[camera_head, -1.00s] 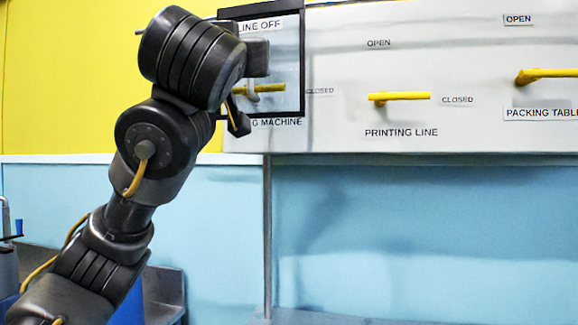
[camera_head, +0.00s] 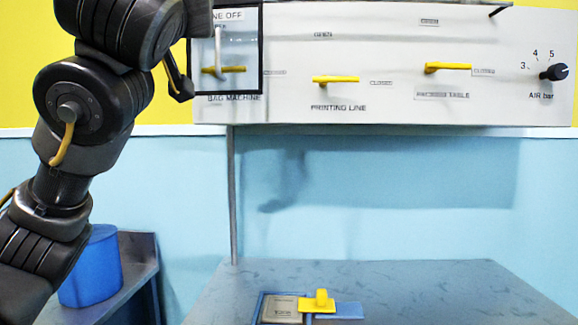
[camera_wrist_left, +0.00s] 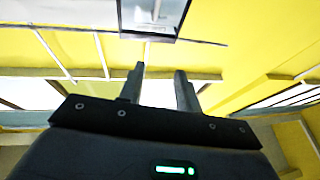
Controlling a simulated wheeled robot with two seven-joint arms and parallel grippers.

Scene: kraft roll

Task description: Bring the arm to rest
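My left arm comes in from the left in the head view, raised beside the left end of the white valve panel (camera_head: 290,90). My left gripper (camera_wrist_left: 163,78) is open in the left wrist view, with two grey fingers apart and nothing between them. In the head view the arm mostly hides the gripper, and a dark finger-like part shows just left of the black-framed clear cover (camera_head: 240,45). This cover, over the bag machine handle, also shows beyond the fingers in the wrist view (camera_wrist_left: 152,15). I cannot tell whether the gripper touches it. My right gripper is not in view.
Yellow handles for the printing line (camera_head: 335,79) and packing table (camera_head: 448,66) lie level, towards CLOSED. A black air knob (camera_head: 554,72) is at right. Below stands a grey table (camera_head: 420,285) with a yellow-and-blue item (camera_head: 318,302). A blue bin (camera_head: 92,270) is at lower left.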

